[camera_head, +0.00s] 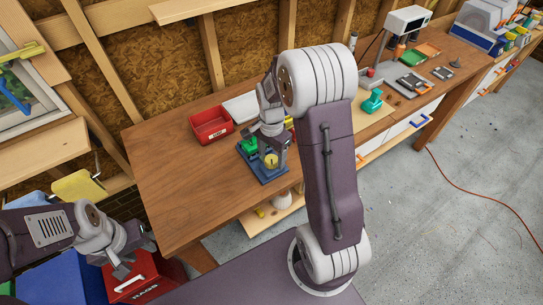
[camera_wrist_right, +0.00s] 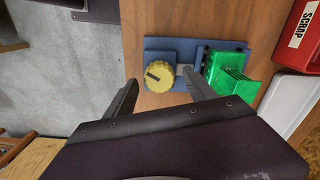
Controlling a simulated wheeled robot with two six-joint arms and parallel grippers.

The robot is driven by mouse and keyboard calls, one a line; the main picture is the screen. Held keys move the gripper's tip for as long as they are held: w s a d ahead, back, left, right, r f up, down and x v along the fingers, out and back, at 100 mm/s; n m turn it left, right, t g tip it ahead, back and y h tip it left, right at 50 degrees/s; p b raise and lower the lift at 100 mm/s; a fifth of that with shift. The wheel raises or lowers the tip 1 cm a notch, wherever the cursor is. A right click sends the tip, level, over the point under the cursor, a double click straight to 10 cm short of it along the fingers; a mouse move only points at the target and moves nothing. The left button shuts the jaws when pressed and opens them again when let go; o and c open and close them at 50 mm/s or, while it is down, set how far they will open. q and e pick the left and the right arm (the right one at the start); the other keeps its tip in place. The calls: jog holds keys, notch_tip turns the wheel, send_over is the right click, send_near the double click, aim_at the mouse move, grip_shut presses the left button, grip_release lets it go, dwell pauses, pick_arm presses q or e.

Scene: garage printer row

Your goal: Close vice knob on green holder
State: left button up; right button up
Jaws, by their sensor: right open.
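The yellow vice knob (camera_wrist_right: 160,76) with a dark pointer mark sits on the blue base plate (camera_wrist_right: 157,44), beside the green holder (camera_wrist_right: 228,71). In the head view the knob (camera_head: 271,160) is near the front edge of the wooden bench, with the green holder (camera_head: 249,145) behind it. My right gripper (camera_wrist_right: 158,84) is open, its fingers to either side of the knob's near edge; I cannot tell whether they touch it. In the head view my right gripper (camera_head: 268,148) hangs over the vice and partly hides it. My left gripper (camera_head: 128,262) is off the bench at lower left, fingers apart.
A red scrap bin (camera_head: 211,125) stands on the bench left of the vice, with a white tray (camera_head: 241,107) behind. A red box (camera_head: 142,279) is below my left gripper. The wooden bench (camera_head: 180,190) is clear at left.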

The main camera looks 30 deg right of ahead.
jog(key=shift+f, duration=0.3)
jog(key=shift+s, duration=0.1)
jog(key=shift+c, duration=0.6)
jog(key=c, duration=1.2)
jog(key=shift+c, duration=0.2)
jog(key=shift+r+m, duration=0.1)
jog(key=shift+m, duration=0.2)
jog(key=shift+m+p, duration=0.75)
jog(key=shift+m, duration=0.45)
jog(key=shift+m+p, duration=0.5)
jog(key=shift+m, duration=1.4)
